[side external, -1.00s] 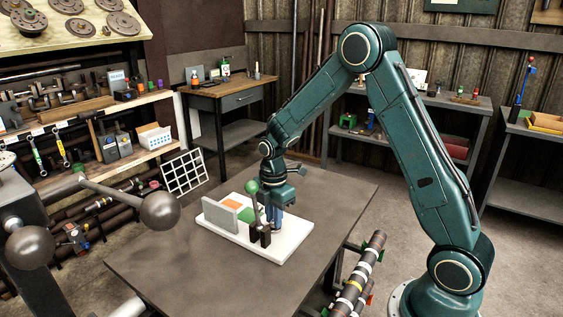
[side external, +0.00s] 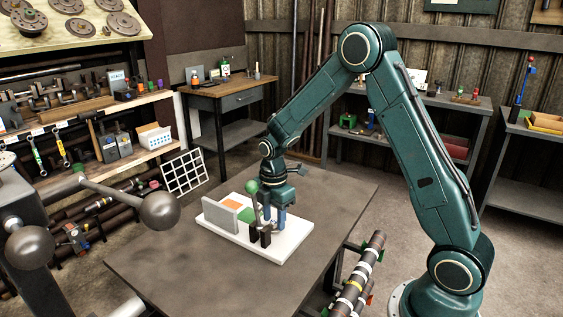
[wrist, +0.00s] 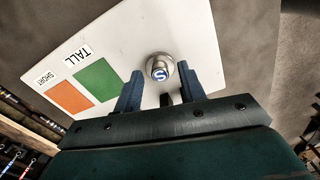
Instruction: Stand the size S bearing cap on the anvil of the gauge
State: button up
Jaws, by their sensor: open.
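The size S bearing cap (wrist: 159,72), a small metal piece with a blue S on its top, stands upright on a round grey seat, seemingly the anvil (wrist: 153,62) of the gauge. The gauge has a white base (side external: 290,248), dark posts and a green-knobbed lever (side external: 252,187). My gripper (wrist: 161,72) is open, with its blue fingers apart on either side of the cap. In the side view my gripper (side external: 275,226) points down over the base behind the dark posts, and the cap is hard to make out there.
The base carries an orange SHORT field (wrist: 69,97) and a green TALL field (wrist: 98,80). A grey upright plate (side external: 221,218) stands at its left. The table (side external: 180,265) around the base is clear. A shaft with coloured bands (side external: 360,275) lies beside the table.

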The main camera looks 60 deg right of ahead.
aim_at(275, 222)
notch_tip(275, 222, up, 12)
dwell(0.6)
jog(key=shift+r, duration=0.1)
dwell(0.4)
jog(key=s+a+r+m+t, duration=0.3)
jog(key=s+a+r+m, duration=0.2)
jog(key=s+r+m, duration=0.35)
jog(key=s+a+r+m+t, duration=0.1)
jog(key=s+m, duration=0.6)
jog(key=s, duration=0.8)
jog(key=shift+s+a+t, duration=0.35)
jog(key=shift+a+t, duration=0.45)
jog(key=shift+a, duration=0.25)
